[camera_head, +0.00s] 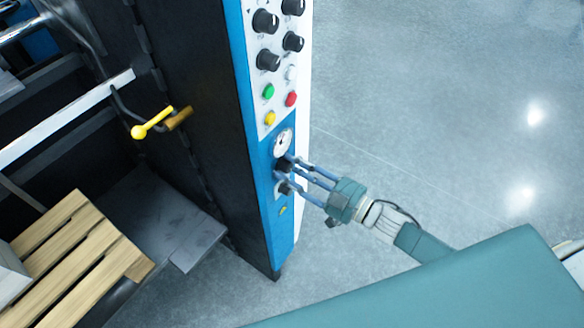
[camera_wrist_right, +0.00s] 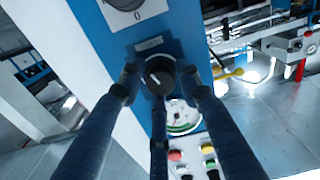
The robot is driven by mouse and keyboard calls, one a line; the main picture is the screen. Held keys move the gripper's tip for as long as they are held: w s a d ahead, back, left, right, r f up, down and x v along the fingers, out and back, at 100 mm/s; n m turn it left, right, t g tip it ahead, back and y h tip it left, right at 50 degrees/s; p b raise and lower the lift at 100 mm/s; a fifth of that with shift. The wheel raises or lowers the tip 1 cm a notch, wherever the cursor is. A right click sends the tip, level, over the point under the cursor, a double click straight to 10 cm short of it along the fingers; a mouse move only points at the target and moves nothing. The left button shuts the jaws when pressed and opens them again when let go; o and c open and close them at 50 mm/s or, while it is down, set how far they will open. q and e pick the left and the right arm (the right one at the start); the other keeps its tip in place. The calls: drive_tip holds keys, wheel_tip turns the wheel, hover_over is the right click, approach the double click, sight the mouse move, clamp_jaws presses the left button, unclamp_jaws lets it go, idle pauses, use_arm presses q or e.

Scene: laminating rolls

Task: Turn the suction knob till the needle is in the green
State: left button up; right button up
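The black suction knob (camera_wrist_right: 159,74) with a white pointer line sits on the blue panel in the right wrist view. In the head view it is a small dark shape, partly covered by my fingers. The round white gauge (camera_head: 283,141) is just above it; in the wrist view the gauge (camera_wrist_right: 183,117) shows a green arc, partly behind a finger. I cannot read its needle. My right gripper (camera_wrist_right: 159,80) has its fingers spread around the knob, with small gaps seeming to show at the sides. My left gripper is not in view.
Green, red and yellow buttons (camera_head: 269,91) and several black knobs (camera_head: 265,22) are higher on the panel. A rotary switch (camera_wrist_right: 125,5) marked 0 is close by. A yellow handle (camera_head: 150,123) and a wooden pallet (camera_head: 75,250) are at left. The floor at right is clear.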

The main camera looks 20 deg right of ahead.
drive_tip(key=shift+o, duration=0.9)
drive_tip(key=v, duration=1.2)
drive_tip(key=s+d+f+m+g+h+b, duration=0.1)
drive_tip(key=s+d+f+m+h, duration=0.2)
drive_tip(key=f, duration=0.8)
drive_tip(key=s+d+f+m+g+h+b, duration=0.1)
drive_tip(key=d+f+h, duration=0.3)
drive_tip(key=f, duration=0.7)
drive_tip(key=s+d+f+m+g+h+b, duration=0.15)
drive_tip(key=d+f, duration=0.25)
drive_tip(key=f, duration=0.7)
drive_tip(key=s+a+f+m+g+h+b, duration=0.1)
drive_tip(key=s+f+g, duration=0.1)
drive_tip(key=s+f, duration=0.5)
drive_tip(key=s+a+f+g+h, duration=0.1)
drive_tip(key=s+f+g+h, duration=0.15)
drive_tip(key=s+f, duration=0.4)
drive_tip(key=s+a+f+g, duration=0.2)
drive_tip(key=s+a+f, duration=0.1)
drive_tip(key=s+f, duration=0.2)
drive_tip(key=s+a+f+g+y+b, duration=0.1)
drive_tip(key=s+a+f+g, duration=0.2)
drive_tip(key=s, duration=0.6)
wheel_tip(320, 180, down, 2)
drive_tip(key=shift+s+a+f, duration=0.15)
drive_tip(key=shift+s+a, duration=0.25)
drive_tip(key=shift+a, duration=0.35)
